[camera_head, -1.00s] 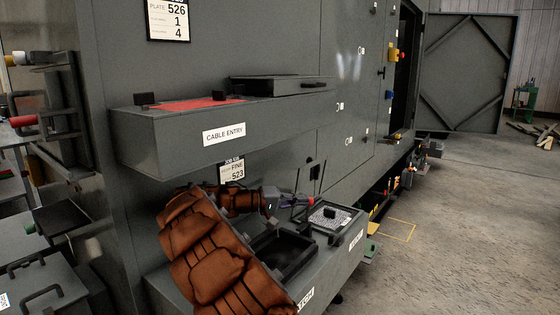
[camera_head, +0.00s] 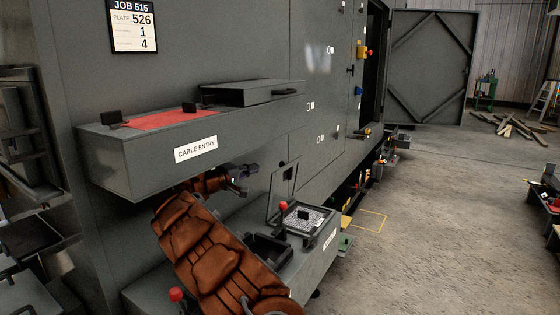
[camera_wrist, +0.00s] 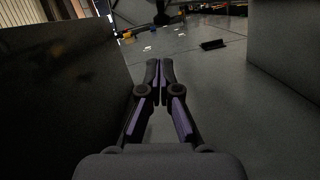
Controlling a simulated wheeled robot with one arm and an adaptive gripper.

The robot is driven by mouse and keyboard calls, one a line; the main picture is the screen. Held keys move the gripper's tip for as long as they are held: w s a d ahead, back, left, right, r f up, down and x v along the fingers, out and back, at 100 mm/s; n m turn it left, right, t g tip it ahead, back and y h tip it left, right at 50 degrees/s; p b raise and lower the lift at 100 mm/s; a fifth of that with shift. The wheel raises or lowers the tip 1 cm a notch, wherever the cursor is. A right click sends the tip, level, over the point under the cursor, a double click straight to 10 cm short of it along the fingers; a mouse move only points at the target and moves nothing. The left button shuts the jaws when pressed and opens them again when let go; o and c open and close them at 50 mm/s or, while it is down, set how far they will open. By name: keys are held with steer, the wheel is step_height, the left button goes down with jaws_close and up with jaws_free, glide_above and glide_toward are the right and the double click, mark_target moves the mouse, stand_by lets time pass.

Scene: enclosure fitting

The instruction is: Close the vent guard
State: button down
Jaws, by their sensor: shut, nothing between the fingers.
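The vent guard (camera_head: 281,191) appears as a thin dark frame standing upright, tilted, behind the vent box on the lower ledge. A speckled mesh square (camera_head: 315,219) with a black block on it lies in the vent box, and a red knob (camera_head: 283,205) is at its corner. My gripper (camera_head: 245,180) is left of the guard, below the cable entry box, apart from the guard as far as I can tell. In the wrist view, the fingers of my gripper (camera_wrist: 160,85) are together with nothing between them. I cannot identify the guard there.
The cable entry box (camera_head: 140,158) juts out above my gripper. A dark open-topped box (camera_head: 268,248) sits left of the vent box. Another red knob (camera_head: 176,294) is at the lower left. The floor (camera_head: 420,240) to the right is largely clear.

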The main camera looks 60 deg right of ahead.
steer(key=s+d+p, duration=0.1)
steer(key=d, duration=0.8)
steer(key=shift+s+d+f, duration=0.3)
steer(key=shift+s, duration=0.2)
stand_by(0.4)
